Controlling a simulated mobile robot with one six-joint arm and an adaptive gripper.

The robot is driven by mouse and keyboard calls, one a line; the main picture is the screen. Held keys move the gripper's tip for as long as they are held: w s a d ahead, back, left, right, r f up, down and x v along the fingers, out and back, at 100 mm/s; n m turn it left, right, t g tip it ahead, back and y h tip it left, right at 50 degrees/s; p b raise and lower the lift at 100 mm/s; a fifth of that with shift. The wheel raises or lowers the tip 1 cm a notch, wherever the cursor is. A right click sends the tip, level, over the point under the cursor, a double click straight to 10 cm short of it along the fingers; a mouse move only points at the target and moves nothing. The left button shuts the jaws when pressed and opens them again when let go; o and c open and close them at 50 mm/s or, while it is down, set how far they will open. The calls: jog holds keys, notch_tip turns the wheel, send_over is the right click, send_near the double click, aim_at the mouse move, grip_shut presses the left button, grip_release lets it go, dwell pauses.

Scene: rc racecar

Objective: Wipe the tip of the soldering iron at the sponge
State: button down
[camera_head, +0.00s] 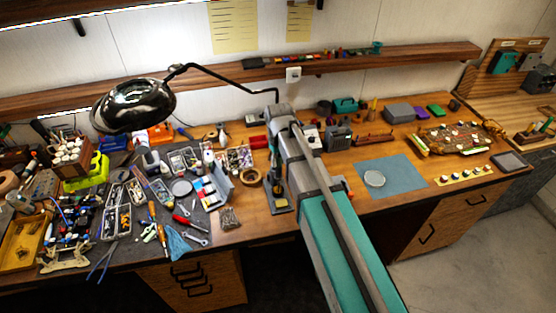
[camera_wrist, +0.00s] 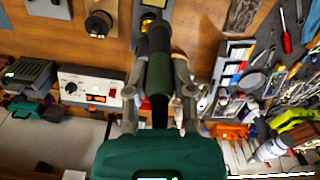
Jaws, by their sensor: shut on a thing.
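My gripper (camera_wrist: 157,80) is shut on the soldering iron (camera_wrist: 158,72) by its dark green and black handle in the wrist view. The iron points toward the top edge of that view, where a grey holder base with a yellow sponge (camera_wrist: 153,3) shows partly. The tip is too small and dark to make out, so I cannot tell whether it touches the sponge. In the head view the sponge (camera_head: 280,204) lies on its small base at the bench's front edge, just left of my arm. My arm hides most of the gripper there.
A soldering station (camera_wrist: 90,87) with a lit display and a wire spool (camera_wrist: 98,23) stand near the iron. Tools and parts trays crowd the grey mat (camera_head: 150,235) on the left. A black lamp (camera_head: 135,105) overhangs it. A blue mat (camera_head: 400,178) lies right.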

aim_at(279, 174)
jog(key=shift+f+b, duration=2.3)
jog(key=shift+f, duration=0.15)
jog(key=shift+f+b, duration=1.1)
dwell(1.9)
jog(key=shift+w+d, duration=0.25)
jog(key=shift+d, duration=0.6)
dwell(1.7)
